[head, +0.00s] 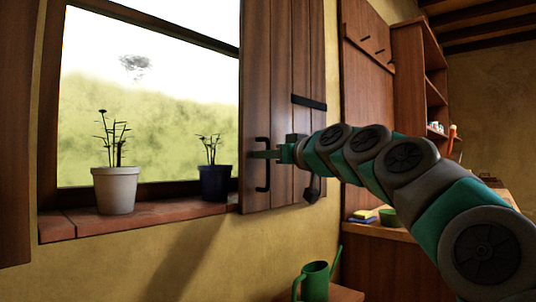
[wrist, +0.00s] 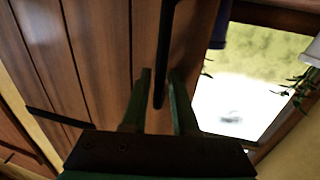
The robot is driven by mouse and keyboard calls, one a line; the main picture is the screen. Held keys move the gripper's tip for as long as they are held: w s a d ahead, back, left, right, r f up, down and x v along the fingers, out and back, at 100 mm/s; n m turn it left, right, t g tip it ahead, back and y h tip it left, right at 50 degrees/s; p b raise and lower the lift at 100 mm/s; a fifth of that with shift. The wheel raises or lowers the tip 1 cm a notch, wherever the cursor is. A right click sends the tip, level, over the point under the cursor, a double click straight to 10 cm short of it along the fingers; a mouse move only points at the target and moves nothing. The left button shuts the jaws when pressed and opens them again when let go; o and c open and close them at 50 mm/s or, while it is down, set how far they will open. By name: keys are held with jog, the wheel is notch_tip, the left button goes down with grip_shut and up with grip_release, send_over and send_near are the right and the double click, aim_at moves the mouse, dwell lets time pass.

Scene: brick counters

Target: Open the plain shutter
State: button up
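A brown plank shutter (head: 283,60) stands at the right side of the window, with most of the glass uncovered to its left. It has a vertical black bar handle (head: 263,180) near its window-side edge and a black strap at its far edge. My gripper (head: 266,154) is at the handle. In the wrist view, the fingers of my gripper (wrist: 160,78) are apart, with the handle (wrist: 163,60) passing between them. Contact with the handle cannot be told. Another brown wooden panel (head: 15,130) stands at the far left; whether it is a shutter is unclear.
On the brick sill (head: 155,220) stand a white plant pot (head: 115,190) and a dark blue pot (head: 215,183), the latter near the shutter. A green watering can (head: 314,281) stands below. Shelves (head: 408,80) and a counter with a sponge (head: 362,216) are at right.

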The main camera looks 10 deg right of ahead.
grip_shut()
dwell(1.4)
